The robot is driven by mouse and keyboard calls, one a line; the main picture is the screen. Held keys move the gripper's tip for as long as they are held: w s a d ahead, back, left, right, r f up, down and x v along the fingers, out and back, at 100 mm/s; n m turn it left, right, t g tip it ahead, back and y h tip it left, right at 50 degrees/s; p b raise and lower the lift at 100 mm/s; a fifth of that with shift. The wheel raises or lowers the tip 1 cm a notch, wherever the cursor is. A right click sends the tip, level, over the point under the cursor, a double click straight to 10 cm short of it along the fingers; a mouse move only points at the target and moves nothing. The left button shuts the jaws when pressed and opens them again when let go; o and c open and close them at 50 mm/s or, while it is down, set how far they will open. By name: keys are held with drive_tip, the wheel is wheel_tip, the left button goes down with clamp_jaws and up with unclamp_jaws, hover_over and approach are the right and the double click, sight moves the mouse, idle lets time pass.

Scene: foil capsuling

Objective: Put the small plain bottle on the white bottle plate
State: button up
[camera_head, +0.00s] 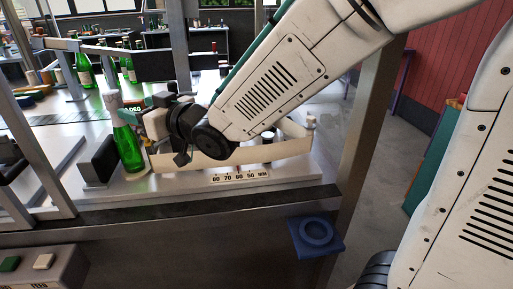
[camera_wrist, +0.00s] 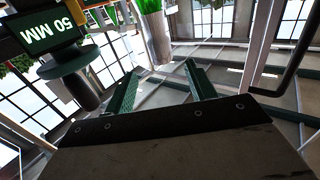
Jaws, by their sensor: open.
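A green bottle (camera_head: 128,148) with a pale, pinkish sleeve on its neck stands upright at the left of the bench. No label shows on its visible side. My gripper (camera_head: 148,122) is close by on its right, reaching in from the right at neck and shoulder height. In the wrist view my gripper (camera_wrist: 160,82) has its two green fingers spread apart with nothing between them. The bottle (camera_wrist: 152,30) shows there beyond the fingertips, near the top edge. A pale round surface (camera_head: 140,173) shows at the bottle's foot; I cannot tell whether it is the white bottle plate.
A dark upright block (camera_head: 100,160) stands just left of the bottle. A display reading 50 MM (camera_wrist: 55,35) is near my fingers. Several labelled green bottles (camera_head: 84,70) stand farther back. A beige strip (camera_head: 240,155) and metal posts (camera_head: 365,110) bound the bench. A blue ring holder (camera_head: 316,232) hangs in front.

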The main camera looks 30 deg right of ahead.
drive_tip(key=s+d+f+m+g+h, duration=0.2)
drive_tip(key=s+d+h, duration=0.15)
drive_tip(key=d, duration=0.45)
drive_tip(key=s+d+f+m+g+h, duration=0.25)
drive_tip(key=d+h, duration=0.25)
drive_tip(key=d, duration=0.4)
drive_tip(key=s+d+f+m+g+h, duration=0.1)
drive_tip(key=s+d+g, duration=0.2)
drive_tip(key=s, duration=0.9)
drive_tip(key=s+d+f+m+g+h, duration=0.1)
drive_tip(key=s+d+g, duration=0.3)
drive_tip(key=s, duration=0.8)
drive_tip(key=shift+d+f+m+g, duration=0.35)
drive_tip(key=shift+f+g, duration=0.3)
drive_tip(key=shift+g, duration=0.3)
